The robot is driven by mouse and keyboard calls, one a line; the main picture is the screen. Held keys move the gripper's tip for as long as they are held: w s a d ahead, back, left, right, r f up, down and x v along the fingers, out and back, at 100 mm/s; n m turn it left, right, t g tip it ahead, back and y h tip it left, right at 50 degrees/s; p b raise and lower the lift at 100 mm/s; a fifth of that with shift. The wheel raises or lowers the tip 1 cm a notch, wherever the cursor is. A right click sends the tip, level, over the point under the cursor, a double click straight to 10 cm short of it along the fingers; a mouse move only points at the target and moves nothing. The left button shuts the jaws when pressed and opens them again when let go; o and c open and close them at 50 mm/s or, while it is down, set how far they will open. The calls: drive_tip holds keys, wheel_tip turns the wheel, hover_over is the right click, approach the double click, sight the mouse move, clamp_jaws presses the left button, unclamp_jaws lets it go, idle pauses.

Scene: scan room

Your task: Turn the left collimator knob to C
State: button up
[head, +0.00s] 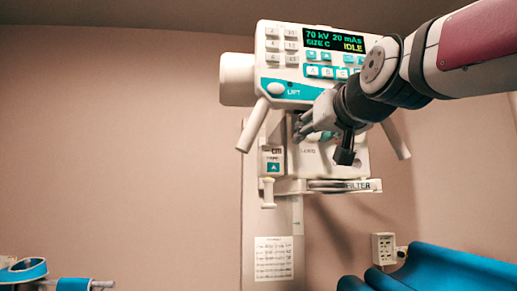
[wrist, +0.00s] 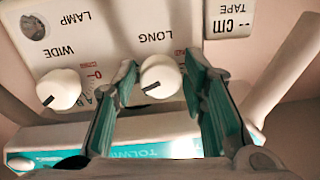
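The collimator face shows upside down in the wrist view, with two white knobs. The knob labelled LONG (wrist: 160,76), beside the tape label, is the left one as seen from the head. Its dark pointer mark points to the lower left in the wrist view; its scale is mostly hidden. My gripper (wrist: 160,95) is open, its teal-padded fingers on either side of this knob with gaps visible. The knob labelled WIDE (wrist: 60,88) is outside the fingers. In the head view my gripper (head: 318,122) is at the collimator front (head: 350,158) and hides the left knob.
The console display (head: 334,40) above reads 70 kV, 20 mAs, SIZE C, IDLE. White handles (head: 253,126) slope down on both sides of the head. A tape housing (head: 272,163) and a filter rail (head: 358,186) sit near the gripper. The wall on the left is clear.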

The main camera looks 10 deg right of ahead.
idle(0.3)
drive_tip(key=s, duration=1.2)
drive_tip(key=shift+d, duration=0.3)
wheel_tip(320, 180, down, 14)
drive_tip(key=g, duration=0.4)
drive_tip(key=s+f+g, duration=0.3)
drive_tip(key=s+f, duration=0.1)
drive_tip(key=f, duration=0.6)
drive_tip(key=s+f+g, duration=0.3)
drive_tip(key=s+f, duration=0.2)
drive_tip(key=f, duration=0.6)
drive_tip(key=s+f+g+h, duration=0.1)
drive_tip(key=s+f+g, duration=0.2)
drive_tip(key=f, duration=0.8)
drive_tip(key=shift+s+a+n+g, duration=0.15)
drive_tip(key=shift+s+n+g, duration=0.2)
drive_tip(key=shift+s, duration=0.4)
drive_tip(key=shift+r, duration=0.1)
